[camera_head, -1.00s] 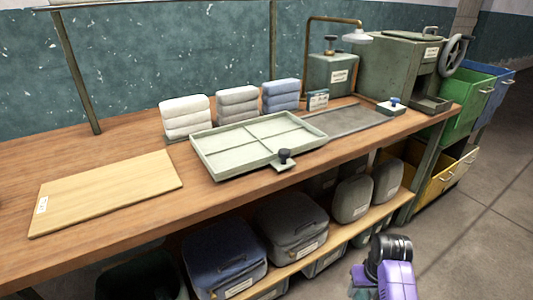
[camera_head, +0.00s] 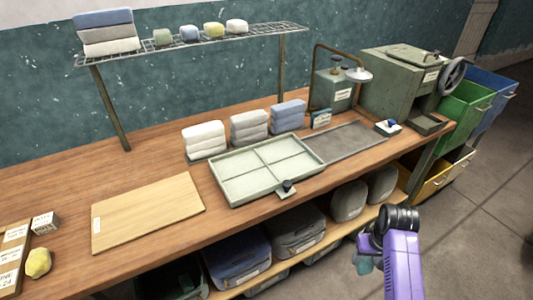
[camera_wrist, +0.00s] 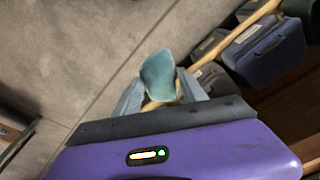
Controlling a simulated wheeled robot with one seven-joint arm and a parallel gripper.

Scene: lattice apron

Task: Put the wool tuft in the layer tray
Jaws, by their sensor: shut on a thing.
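My gripper (camera_wrist: 160,92) is shut on a teal wool tuft (camera_wrist: 158,76), which sticks out beyond the fingertips in the wrist view. In the head view the tuft (camera_head: 364,264) is a small teal patch by my purple wrist, low at the right, in front of the bench. The layer tray (camera_head: 228,193) is a pale green, shallow tray with low dividers making compartments and a dark knob at its front corner. It lies on the bench, behind and left of my gripper, and its compartments look empty.
Folded stacks (camera_head: 248,127) stand behind the tray. A wooden board (camera_head: 148,212) lies left of it, a grey panel (camera_head: 346,141) right. A yellow lump (camera_head: 38,262) sits far left. A wire shelf (camera_head: 190,44) holds several small lumps. Bins fill the lower shelf (camera_head: 335,229).

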